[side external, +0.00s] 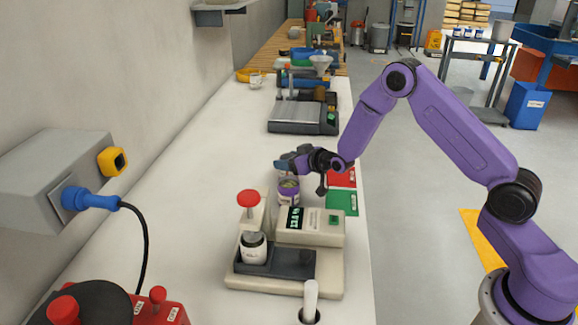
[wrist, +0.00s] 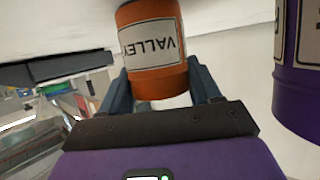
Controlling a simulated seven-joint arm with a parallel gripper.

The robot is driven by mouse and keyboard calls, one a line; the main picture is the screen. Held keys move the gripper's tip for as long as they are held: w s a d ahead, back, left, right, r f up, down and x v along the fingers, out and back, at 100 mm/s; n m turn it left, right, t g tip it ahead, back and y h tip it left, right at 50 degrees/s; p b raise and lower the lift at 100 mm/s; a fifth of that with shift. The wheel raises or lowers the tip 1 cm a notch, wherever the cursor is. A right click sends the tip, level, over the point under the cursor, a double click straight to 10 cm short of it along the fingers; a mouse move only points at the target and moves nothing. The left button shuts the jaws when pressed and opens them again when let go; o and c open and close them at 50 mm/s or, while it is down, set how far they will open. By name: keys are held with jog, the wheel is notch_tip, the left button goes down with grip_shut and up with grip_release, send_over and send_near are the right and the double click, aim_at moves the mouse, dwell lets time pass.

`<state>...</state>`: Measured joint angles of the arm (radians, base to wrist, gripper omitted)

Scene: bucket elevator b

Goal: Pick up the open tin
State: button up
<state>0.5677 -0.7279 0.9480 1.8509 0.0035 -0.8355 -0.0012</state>
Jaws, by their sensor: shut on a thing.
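My gripper (side external: 292,162) is over the white bench, just above and behind a purple tin (side external: 289,192) in the side view. That tin has a pale label and what looks like an open top with greenish contents. In the wrist view my gripper (wrist: 160,84) has its two dark fingers on either side of an orange tin (wrist: 162,82) and is shut on it. Its label reads VALLEY, upside down in the picture. The purple tin also shows at the wrist view's right edge (wrist: 297,105), apart from the fingers.
Red (side external: 342,178) and green (side external: 342,203) sheets lie at the bench's right edge. A grey scale-like machine (side external: 303,115) stands farther back. The bench's left middle is clear.

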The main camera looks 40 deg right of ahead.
jog(key=shift+r, duration=0.15)
jog(key=shift+r, duration=0.55)
jog(key=s+r, duration=1.2)
jog(key=s, duration=0.2)
jog(key=w+d+f, duration=0.2)
jog(key=d, duration=0.4)
jog(key=w+d+f, duration=0.2)
jog(key=d, duration=0.5)
jog(key=shift+w+d+f, duration=0.1)
jog(key=shift+d+f, duration=0.05)
jog(key=shift+f, duration=1.3)
jog(key=shift+w+d+f, duration=0.1)
jog(key=shift+d+f, duration=0.05)
jog(key=shift+f, duration=1.35)
jog(key=shift+w+d+f, duration=0.1)
jog(key=shift+d+f, duration=0.05)
jog(key=shift+f, duration=1.3)
jog(key=shift+f, duration=0.15)
